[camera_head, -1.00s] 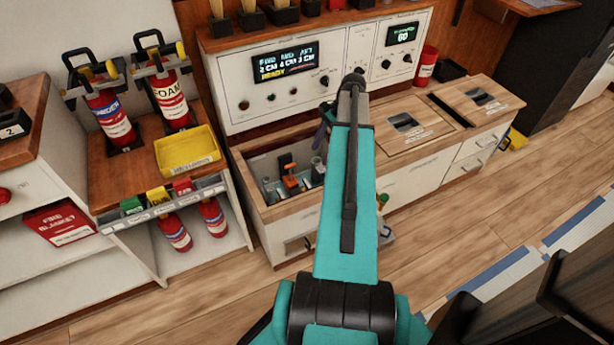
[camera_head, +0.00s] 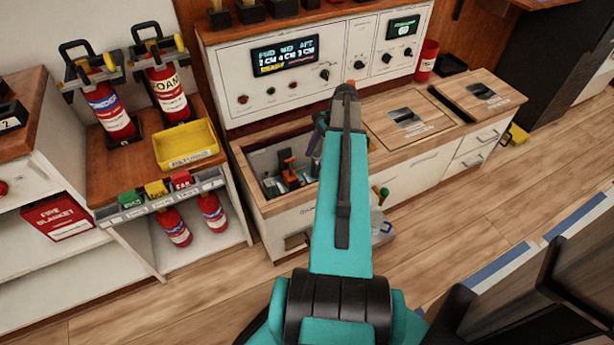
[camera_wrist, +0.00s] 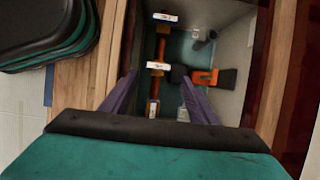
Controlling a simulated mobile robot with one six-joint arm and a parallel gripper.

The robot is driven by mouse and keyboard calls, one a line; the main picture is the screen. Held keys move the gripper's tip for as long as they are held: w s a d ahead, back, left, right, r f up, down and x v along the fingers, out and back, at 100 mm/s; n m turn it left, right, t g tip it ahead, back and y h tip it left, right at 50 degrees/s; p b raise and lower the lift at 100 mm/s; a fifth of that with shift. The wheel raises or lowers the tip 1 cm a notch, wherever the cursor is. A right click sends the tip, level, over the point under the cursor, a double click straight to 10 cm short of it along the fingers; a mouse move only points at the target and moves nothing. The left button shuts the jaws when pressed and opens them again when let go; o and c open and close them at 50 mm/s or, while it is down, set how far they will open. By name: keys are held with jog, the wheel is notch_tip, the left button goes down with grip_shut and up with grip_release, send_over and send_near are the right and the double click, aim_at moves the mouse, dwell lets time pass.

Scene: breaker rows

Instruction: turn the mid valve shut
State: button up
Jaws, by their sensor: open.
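An open well (camera_head: 250,160) in the wooden counter holds pipework. In the wrist view, a copper-coloured pipe (camera_wrist: 160,48) runs up the well with several white labels, too small to read. An orange valve handle (camera_wrist: 205,77) with a dark end sticks out to the right beside the middle label (camera_wrist: 157,66). It also shows in the head view (camera_head: 287,157). I cannot confirm from its label that it is the mid valve. My gripper (camera_wrist: 159,77) is open over the well, purple fingers on either side of the pipe; the orange handle lies just right of the right fingertip. No contact is visible.
A white panel with a display (camera_head: 285,56) reading FWD, MID and AFT stands behind the well. Wooden lids (camera_head: 405,120) cover the counter to the right. A yellow tray (camera_head: 186,144) and fire extinguishers (camera_head: 108,108) stand left. The well's walls closely surround the pipework.

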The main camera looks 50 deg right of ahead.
aim_at(306, 177)
jog(key=b+x, duration=0.1)
jog(key=x, duration=0.7)
